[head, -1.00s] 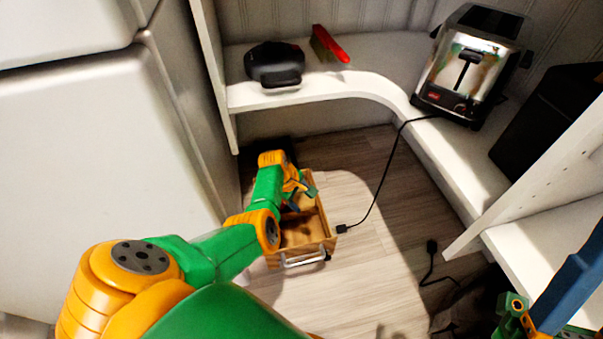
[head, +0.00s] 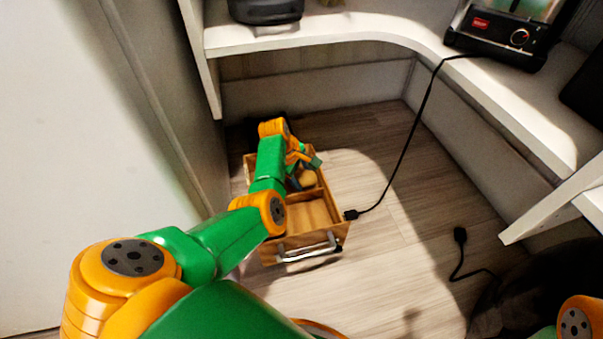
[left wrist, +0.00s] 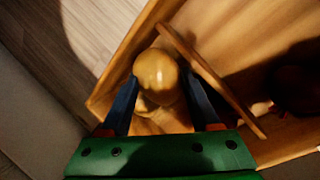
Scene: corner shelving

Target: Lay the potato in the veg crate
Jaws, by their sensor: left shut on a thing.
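The yellow-brown potato (left wrist: 157,70) is between the two blue fingers of my left gripper (left wrist: 166,100), which is shut on it. It also shows in the head view (head: 308,180), partly hidden by the gripper (head: 304,168). The wooden veg crate (head: 335,232) stands on the floor, with a metal handle on its near side and a divider (left wrist: 210,78) inside. The potato is at the far compartment, within the crate's outline; I cannot tell whether it touches the bottom. My right gripper is out of view.
A black cable plug (head: 351,214) lies at the crate's right side, its cord running up to the toaster (head: 505,35) on the shelf. Another plug (head: 460,235) lies further right. White shelving (head: 330,30) overhangs behind. A dark reddish thing (left wrist: 295,88) lies at the wrist view's right.

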